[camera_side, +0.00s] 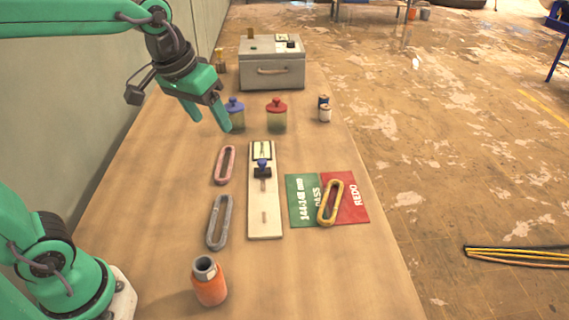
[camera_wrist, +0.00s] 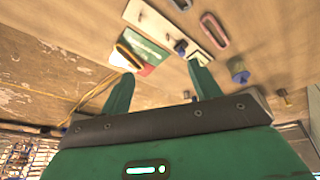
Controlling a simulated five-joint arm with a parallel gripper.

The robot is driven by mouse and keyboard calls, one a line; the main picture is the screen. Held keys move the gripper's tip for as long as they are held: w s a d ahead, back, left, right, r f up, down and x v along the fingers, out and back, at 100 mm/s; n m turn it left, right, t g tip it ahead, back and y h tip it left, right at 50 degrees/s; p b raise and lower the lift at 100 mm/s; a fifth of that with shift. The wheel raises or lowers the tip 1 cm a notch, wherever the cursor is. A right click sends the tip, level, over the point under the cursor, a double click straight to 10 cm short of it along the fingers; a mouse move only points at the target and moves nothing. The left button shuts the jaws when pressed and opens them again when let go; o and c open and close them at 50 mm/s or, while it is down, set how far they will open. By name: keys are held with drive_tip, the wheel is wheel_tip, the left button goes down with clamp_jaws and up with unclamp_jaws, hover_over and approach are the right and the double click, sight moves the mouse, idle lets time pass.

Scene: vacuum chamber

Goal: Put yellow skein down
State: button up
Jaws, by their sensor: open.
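The yellow skein (camera_side: 326,222) is a long flat loop in the side view. It lies on a two-colour mat, its upper end on the red REDO half (camera_side: 357,204) and its lower end across the border with the green PASS half (camera_side: 300,207). In the wrist view the skein (camera_wrist: 128,57) shows beyond the left finger, beside the green patch. My gripper (camera_side: 208,113) is open and empty, raised above the far left of the table, well apart from the skein. Its two spread fingers also show in the wrist view (camera_wrist: 161,72).
A pink loop (camera_side: 219,166) and a grey loop (camera_side: 213,230) lie left of a pale board (camera_side: 265,220) with a blue-knobbed part. Blue-lidded (camera_side: 236,120) and red-lidded (camera_side: 276,121) jars stand behind. A grey box (camera_side: 272,75) is at the back, an orange bottle (camera_side: 209,288) in front.

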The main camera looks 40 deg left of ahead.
drive_tip(key=s+a+f+m+t, duration=0.1)
drive_tip(key=s+a+f, duration=0.2)
drive_tip(key=s, duration=0.7)
drive_tip(key=shift+s+f+t, duration=0.3)
drive_tip(key=shift+s+f, duration=0.1)
drive_tip(key=shift+f, duration=0.05)
idle(0.5)
